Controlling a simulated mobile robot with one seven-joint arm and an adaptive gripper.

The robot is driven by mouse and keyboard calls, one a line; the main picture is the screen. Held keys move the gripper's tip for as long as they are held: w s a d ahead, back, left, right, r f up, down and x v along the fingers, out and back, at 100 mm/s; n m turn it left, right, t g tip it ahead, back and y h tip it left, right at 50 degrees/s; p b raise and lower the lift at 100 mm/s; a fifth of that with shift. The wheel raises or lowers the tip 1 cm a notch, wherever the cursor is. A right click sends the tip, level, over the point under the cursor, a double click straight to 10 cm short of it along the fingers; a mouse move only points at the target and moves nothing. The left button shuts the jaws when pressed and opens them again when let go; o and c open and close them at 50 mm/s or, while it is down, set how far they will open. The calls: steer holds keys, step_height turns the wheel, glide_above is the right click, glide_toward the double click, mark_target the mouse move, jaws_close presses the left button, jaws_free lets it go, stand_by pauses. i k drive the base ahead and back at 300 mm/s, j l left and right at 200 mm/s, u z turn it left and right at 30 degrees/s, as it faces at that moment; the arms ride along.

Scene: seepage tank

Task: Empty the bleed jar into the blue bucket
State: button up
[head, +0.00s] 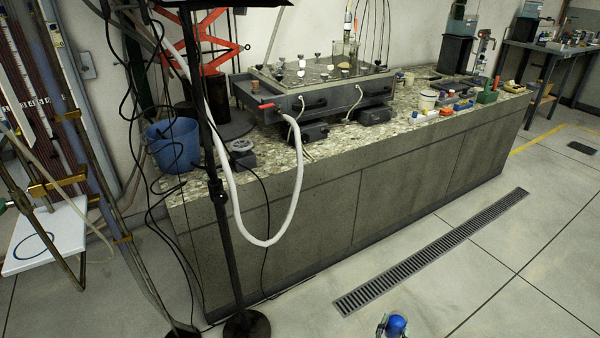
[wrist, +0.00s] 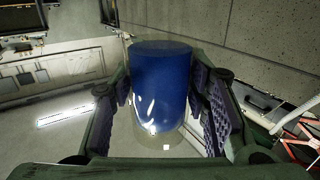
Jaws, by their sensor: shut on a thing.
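The bleed jar (wrist: 163,85) is a clear cylinder showing deep blue inside, with a clear band at its lower end in the wrist view. My gripper (wrist: 165,105) is shut on it, with dark ridged pads on both sides. In the head view, my gripper (head: 393,328) and the blue of the jar (head: 397,324) show at the bottom edge, over the floor in front of the bench; most is cut off. The blue bucket (head: 172,147) stands on the left end of the bench, well apart from the jar. Its inside is mostly hidden.
The stone-topped bench (head: 345,215) carries a grey tank (head: 320,85) with a white hose (head: 297,190) looping down its front. A black stand (head: 222,210) and dark cables hang before the bucket. The floor (head: 450,270) in front is clear, with a flush drain grate (head: 435,255).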

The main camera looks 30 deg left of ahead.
mark_target(185, 130)
steer(key=i+l+u, duration=0.15)
steer(key=u, duration=0.3)
steer(key=i+l+u, duration=0.1)
steer(key=l+u, duration=0.55)
steer(key=u, duration=0.25)
steer(key=l+u, duration=0.5)
steer(key=l, duration=0.15)
